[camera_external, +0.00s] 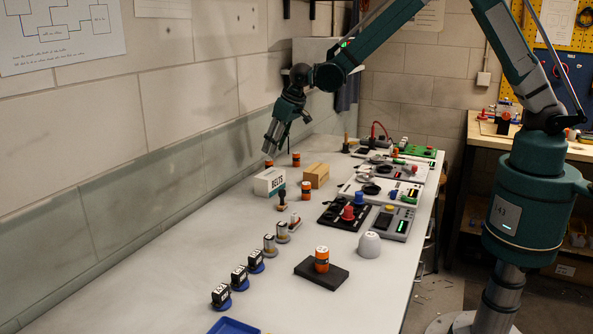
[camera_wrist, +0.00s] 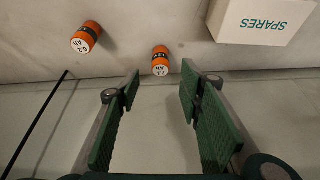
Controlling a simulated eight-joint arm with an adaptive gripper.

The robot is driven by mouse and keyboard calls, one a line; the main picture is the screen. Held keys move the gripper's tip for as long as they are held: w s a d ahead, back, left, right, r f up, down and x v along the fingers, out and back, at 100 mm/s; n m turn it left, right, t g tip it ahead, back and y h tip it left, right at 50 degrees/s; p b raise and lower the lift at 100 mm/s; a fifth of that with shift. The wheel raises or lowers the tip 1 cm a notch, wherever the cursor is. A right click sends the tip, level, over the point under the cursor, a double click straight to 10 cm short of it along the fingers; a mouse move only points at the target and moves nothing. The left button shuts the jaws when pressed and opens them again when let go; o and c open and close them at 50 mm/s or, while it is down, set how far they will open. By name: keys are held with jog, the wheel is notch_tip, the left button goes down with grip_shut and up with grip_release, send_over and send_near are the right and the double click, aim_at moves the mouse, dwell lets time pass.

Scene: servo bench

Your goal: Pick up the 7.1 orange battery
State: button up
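My gripper (camera_wrist: 160,84) is open and empty, its two green fingers apart in the wrist view. One orange battery (camera_wrist: 160,62) with a black band lies ahead, between the fingertip directions and beyond them. Its white end label is too small to read surely. A second orange battery (camera_wrist: 86,37), marked 6.2 Ah, is at the upper left. In the external view my gripper (camera_external: 270,147) hangs low over the far left part of the bench, just above an orange battery (camera_external: 269,164). Another orange battery (camera_external: 296,159) stands close to its right.
A wooden block (camera_external: 316,175) and an orange battery (camera_external: 306,190) are nearby. Another battery (camera_external: 322,260) stands on a black pad (camera_external: 308,273). Devices line the bench's right side.

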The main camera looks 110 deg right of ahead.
aim_at(270, 160)
jog(key=shift+f, duration=0.1)
jog(key=shift+x, duration=1.2)
jog(key=shift+x, duration=2.65)
jog(key=shift+w, duration=0.1)
jog(key=shift+c, duration=0.7)
jog(key=c, duration=0.9)
